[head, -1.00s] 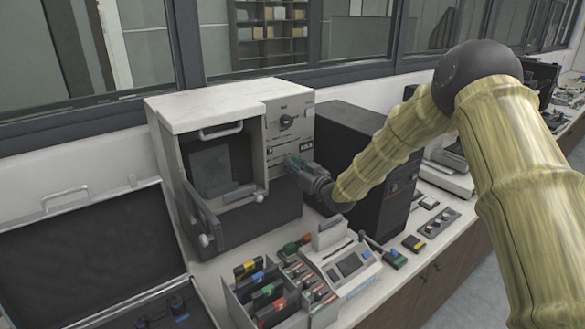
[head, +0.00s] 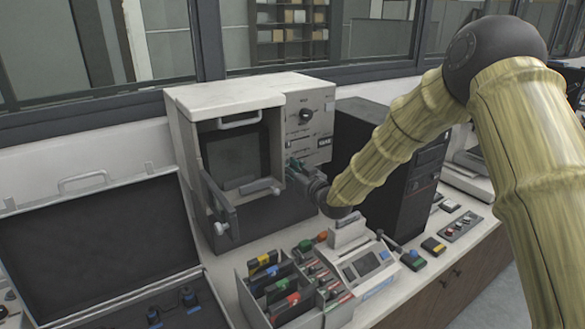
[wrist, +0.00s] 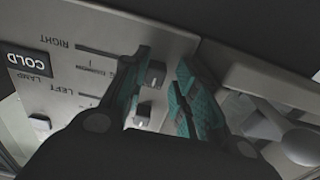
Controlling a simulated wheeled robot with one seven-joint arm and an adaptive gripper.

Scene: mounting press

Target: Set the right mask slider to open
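The mask panel fills the upper left of the wrist view, its lettering upside down. The right mask slider (wrist: 155,73) is a small pale block in line with the slot marked RIGHT. The left mask slider (wrist: 143,115) is a similar block just below it in the picture. My gripper (wrist: 163,60) is open, its teal fingers on either side of the right slider. I cannot tell whether either finger touches it. In the head view my gripper (head: 294,166) is at the lower front panel of the white mounting press (head: 225,92) and hides the sliders.
A COLD display (wrist: 27,65) and a lamp knob (wrist: 40,122) are on the panel. The press's open chamber (head: 235,155) is left of my gripper. A black computer tower (head: 395,180) stands right. A slide holder (head: 250,305) and a grey device (head: 362,268) sit below.

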